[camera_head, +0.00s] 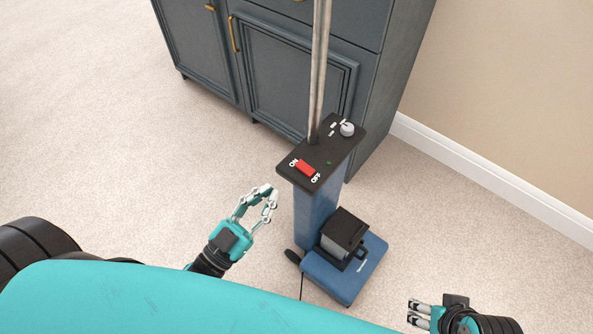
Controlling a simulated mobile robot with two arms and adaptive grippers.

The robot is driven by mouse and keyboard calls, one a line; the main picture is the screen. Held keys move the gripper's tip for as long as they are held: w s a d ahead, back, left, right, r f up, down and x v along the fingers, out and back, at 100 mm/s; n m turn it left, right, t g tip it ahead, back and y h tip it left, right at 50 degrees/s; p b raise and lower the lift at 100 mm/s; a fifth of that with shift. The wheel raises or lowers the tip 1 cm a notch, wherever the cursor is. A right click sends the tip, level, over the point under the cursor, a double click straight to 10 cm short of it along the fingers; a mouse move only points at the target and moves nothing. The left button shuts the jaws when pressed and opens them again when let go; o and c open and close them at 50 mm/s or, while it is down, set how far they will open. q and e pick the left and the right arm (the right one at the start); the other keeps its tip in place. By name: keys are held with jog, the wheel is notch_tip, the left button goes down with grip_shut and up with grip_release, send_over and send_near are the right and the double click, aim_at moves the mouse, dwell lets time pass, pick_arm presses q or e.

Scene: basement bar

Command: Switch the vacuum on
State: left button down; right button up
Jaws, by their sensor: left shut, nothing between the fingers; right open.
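The upright vacuum (316,213) is blue with a black top panel (325,150) and a metal pole rising from it. A red rocker switch (305,169) sits on the panel's near end between the white words ON and OFF. I cannot tell which side of it is pressed down. My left gripper (268,193) is shut and empty, to the left of the vacuum and below the switch in the picture, apart from it. My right gripper (416,312) is open and empty at the bottom right, right of the vacuum's base (345,273).
A dark grey cabinet (295,85) with brass handles stands behind the vacuum. A beige wall (500,90) with a white baseboard (480,178) runs along the right. The panel also carries a grey knob (347,129). The carpet (110,140) is clear to the left.

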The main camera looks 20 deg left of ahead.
pick_arm(q)
jog(key=shift+w, duration=0.1)
notch_tip(320, 180, up, 3)
send_over(296, 176)
jog(key=s, duration=0.1)
jog(key=shift+d, duration=0.2)
jog(key=shift+w+d+f+b, duration=0.15)
jog(key=shift+w+f+b, duration=0.2)
jog(key=shift+w+b, duration=0.2)
jog(key=f, duration=0.2)
jog(key=b, duration=0.1)
jog(key=shift+s+a+f, duration=0.1)
jog(key=shift+a+f, duration=0.15)
jog(key=shift+f, duration=0.3)
pick_arm(e)
jog(key=w+a+t+y, duration=0.1)
jog(key=w+a+t, duration=0.1)
jog(key=w, duration=0.4)
jog(key=shift+w+r+t, duration=0.25)
jog(key=shift+r+t, duration=0.2)
jog(key=shift+t, duration=0.35)
